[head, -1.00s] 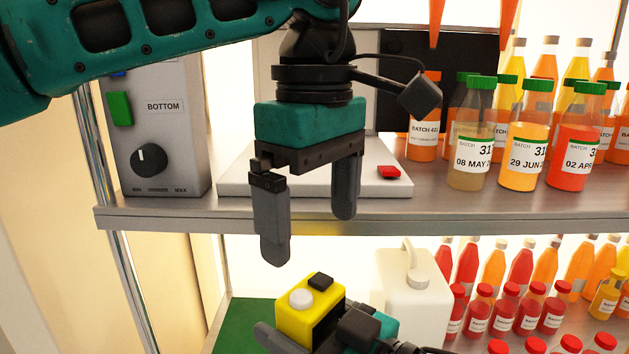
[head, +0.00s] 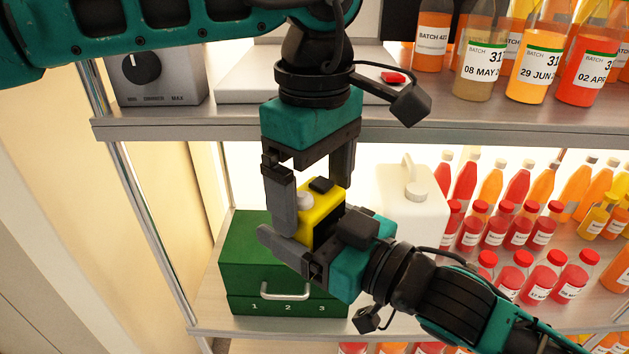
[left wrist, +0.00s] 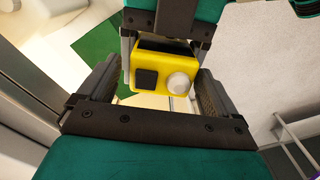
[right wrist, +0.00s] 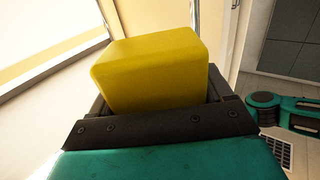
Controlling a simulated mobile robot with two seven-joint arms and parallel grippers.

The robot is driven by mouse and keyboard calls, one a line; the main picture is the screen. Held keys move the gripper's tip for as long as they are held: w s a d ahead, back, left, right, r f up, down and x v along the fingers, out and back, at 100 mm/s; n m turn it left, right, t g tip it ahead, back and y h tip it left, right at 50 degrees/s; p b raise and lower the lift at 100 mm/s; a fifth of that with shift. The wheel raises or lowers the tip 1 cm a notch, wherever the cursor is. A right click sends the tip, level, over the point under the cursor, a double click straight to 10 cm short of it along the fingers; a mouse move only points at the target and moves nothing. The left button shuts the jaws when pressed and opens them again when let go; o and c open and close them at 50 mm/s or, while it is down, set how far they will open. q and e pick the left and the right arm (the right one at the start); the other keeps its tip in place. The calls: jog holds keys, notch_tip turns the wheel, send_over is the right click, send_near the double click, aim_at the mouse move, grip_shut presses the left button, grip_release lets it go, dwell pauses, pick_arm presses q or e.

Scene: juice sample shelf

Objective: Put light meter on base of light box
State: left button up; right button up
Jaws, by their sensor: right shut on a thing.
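The light meter (head: 325,204) is a small yellow block with a white dome, a black top button and a dark face. My right gripper (head: 306,238) is shut on it and holds it in front of the lower shelf. In the right wrist view the meter's plain yellow side (right wrist: 150,72) fills the jaws. My left gripper (head: 313,207) points down from above, open, with a finger on either side of the meter. The left wrist view shows the meter (left wrist: 163,72) between these fingers, with gaps visible. The light box's white base (head: 240,91) lies on the upper shelf, partly hidden by my left arm.
The upper shelf's front edge (head: 200,127) is behind my left gripper. A grey control box (head: 155,85) stands left of the base and juice bottles (head: 487,70) right of it. Below are a green drawer box (head: 245,245), a white jug (head: 420,205) and several small red-capped bottles (head: 508,230).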

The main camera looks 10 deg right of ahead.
pick_arm(q)
jog(key=c, duration=1)
jog(key=shift+r, duration=0.1)
jog(key=shift+c, duration=0.4)
pick_arm(e)
jog(key=o, duration=1)
jog(key=shift+o, duration=0.9)
jog(key=shift+f, duration=0.1)
